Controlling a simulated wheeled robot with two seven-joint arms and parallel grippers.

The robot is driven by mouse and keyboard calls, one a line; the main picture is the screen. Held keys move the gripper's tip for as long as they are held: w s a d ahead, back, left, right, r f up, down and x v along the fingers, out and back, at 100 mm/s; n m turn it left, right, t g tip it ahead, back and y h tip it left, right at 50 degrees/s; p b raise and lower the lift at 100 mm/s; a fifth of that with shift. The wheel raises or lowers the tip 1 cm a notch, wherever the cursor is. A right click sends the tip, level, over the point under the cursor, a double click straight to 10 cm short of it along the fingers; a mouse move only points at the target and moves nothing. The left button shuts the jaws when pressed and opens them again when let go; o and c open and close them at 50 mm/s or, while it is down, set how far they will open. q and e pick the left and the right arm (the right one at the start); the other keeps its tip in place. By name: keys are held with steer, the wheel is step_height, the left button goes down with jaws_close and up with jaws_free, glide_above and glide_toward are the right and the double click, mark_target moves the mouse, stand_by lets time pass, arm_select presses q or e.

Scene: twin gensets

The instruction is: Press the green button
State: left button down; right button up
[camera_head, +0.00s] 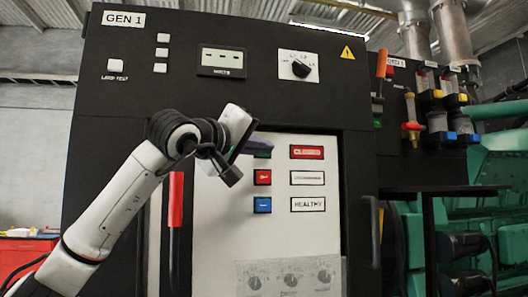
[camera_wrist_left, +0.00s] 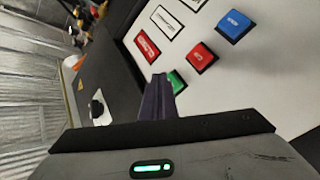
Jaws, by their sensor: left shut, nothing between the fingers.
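The green button (camera_head: 264,155) is at the top of a column of buttons on the white panel of the GEN 1 cabinet. In the head view my left gripper (camera_head: 259,146) covers most of it. In the left wrist view the green button (camera_wrist_left: 177,82) shows just beside the fingertips of my left gripper (camera_wrist_left: 160,82). The purple fingers are shut with nothing between them. They point at the panel close to the button; I cannot tell whether they touch it. My right gripper is not in view.
A red button (camera_head: 262,177) and a blue button (camera_head: 262,205) sit below the green one. A CLOSED label (camera_head: 306,152) is to its right. A rotary switch (camera_head: 299,68) is above on the black cabinet. A red handle (camera_head: 175,200) is left of the panel.

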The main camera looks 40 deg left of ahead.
arm_select(q)
steer(key=shift+s+d, duration=0.1)
steer(key=shift+d, duration=0.05)
steer(key=s+d+b, duration=0.1)
steer(key=s+d, duration=0.2)
steer(key=shift+s+d, duration=0.1)
steer(key=shift+d, duration=0.3)
stand_by(0.9)
